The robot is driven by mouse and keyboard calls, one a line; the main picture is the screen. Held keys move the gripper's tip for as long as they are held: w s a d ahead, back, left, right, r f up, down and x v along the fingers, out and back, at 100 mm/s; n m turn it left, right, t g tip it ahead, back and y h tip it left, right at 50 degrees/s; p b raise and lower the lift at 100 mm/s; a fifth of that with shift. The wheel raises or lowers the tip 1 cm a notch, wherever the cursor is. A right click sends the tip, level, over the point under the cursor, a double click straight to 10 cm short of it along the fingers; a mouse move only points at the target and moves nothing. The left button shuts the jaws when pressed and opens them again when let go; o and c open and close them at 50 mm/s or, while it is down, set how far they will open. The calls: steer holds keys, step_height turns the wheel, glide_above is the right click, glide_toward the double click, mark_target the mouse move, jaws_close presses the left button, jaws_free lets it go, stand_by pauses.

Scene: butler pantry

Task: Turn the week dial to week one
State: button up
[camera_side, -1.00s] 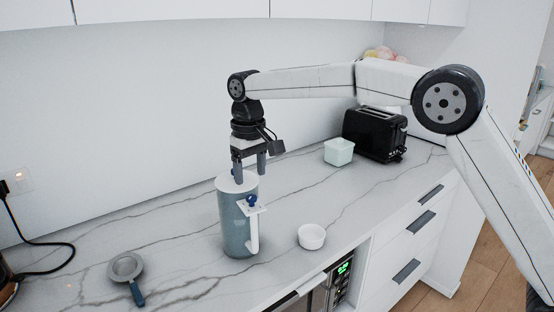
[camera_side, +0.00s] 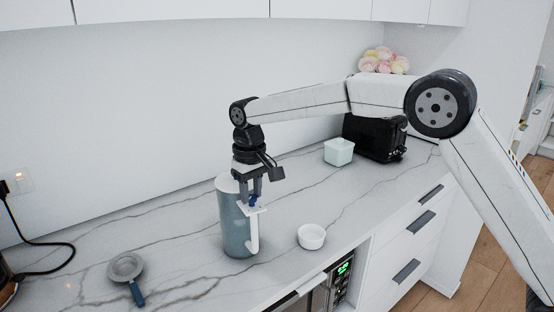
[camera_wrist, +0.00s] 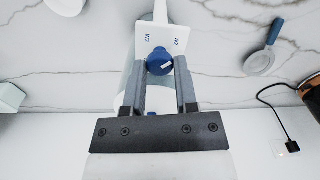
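The week dial is a small blue knob (camera_wrist: 159,62) on a white plate (camera_wrist: 144,45) at the side of a blue-grey canister (camera_side: 235,230). The plate carries the marks W2 and W3; no W1 shows. A pale mark sits on the dial's lower right in the wrist view. My gripper (camera_wrist: 160,72) points down with a fingertip on either side of the dial. A gap seems to show between the fingers and the knob, so it looks open. In the side view the fingers partly hide the dial (camera_side: 253,201).
A white handle (camera_side: 253,238) hangs below the plate. A white bowl (camera_side: 311,236) stands right of the canister, a mint box (camera_side: 338,152) and black toaster (camera_side: 372,139) behind. A blue-handled strainer (camera_side: 126,268) lies at left. Counter between strainer and canister is free.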

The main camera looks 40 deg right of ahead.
jaws_close()
steer(key=shift+m, duration=0.5)
steer(key=m, duration=0.3)
steer(key=shift+m, duration=0.3)
steer(key=m, duration=1.3)
steer(key=shift+m, duration=0.3)
